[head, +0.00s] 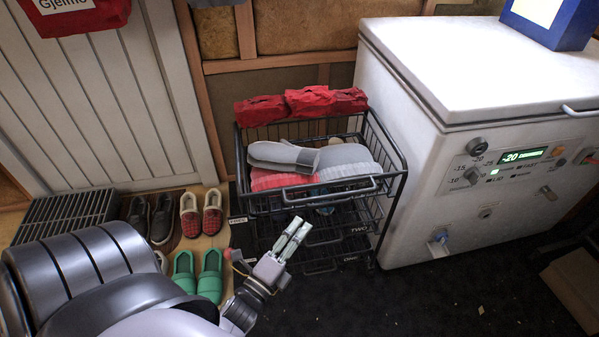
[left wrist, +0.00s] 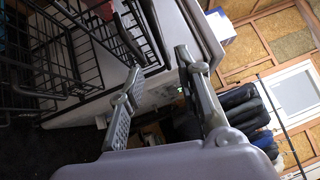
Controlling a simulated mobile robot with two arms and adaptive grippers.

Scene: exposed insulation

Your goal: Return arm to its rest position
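My left arm comes in from the lower left of the head view. My left gripper (head: 295,232) is in front of the wire drawer rack (head: 390,205), over the dark floor. In the left wrist view the two fingers of the left gripper (left wrist: 160,60) stand apart with nothing between them, so it is open and empty. My right arm and gripper do not show in either view.
The white chest freezer (head: 420,160) stands right of the rack. Green shoes (head: 210,275) and other pairs stand left, near my arm. Dark floor (head: 450,300) is open at front right.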

